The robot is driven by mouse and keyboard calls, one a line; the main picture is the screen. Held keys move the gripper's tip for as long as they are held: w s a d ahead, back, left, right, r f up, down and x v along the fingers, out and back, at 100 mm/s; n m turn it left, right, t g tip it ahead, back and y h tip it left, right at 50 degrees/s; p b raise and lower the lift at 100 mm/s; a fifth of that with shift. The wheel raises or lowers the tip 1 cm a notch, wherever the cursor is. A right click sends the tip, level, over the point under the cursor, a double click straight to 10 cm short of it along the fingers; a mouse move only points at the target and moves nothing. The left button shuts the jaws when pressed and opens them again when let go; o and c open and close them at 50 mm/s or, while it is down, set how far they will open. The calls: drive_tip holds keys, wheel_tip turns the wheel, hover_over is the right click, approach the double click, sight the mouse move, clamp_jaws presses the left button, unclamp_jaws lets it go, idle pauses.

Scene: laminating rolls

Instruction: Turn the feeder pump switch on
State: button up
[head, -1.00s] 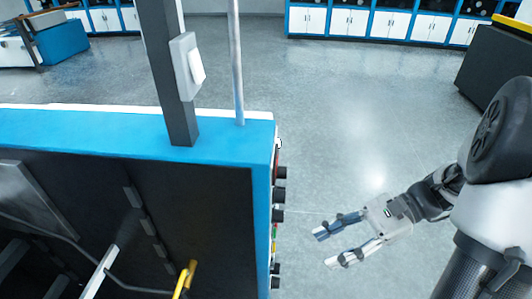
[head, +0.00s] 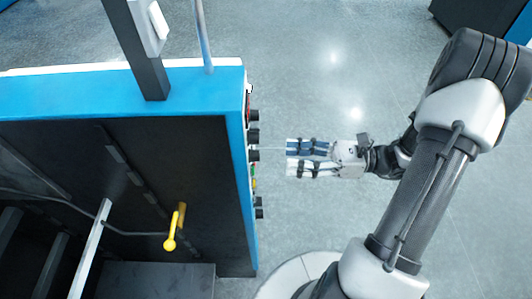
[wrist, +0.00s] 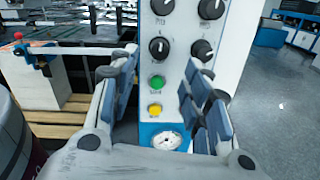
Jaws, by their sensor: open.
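The control panel (wrist: 181,72) is on the end face of the blue and black machine (head: 120,75). My gripper (head: 288,158) is open and empty, pointing at the panel with a gap left.
A dark post with a white switch box (head: 150,25) and a thin pole (head: 202,38) stand on the machine's top. A yellow handle (head: 173,228) is on its dark side.

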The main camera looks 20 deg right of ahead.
sight(254, 156)
drive_tip(key=x, duration=0.7)
drive_tip(key=shift+w+a, duration=0.15)
drive_tip(key=shift+a, duration=0.2)
drive_tip(key=shift+c, duration=0.3)
clamp_jaws()
drive_tip(key=shift+p, duration=0.3)
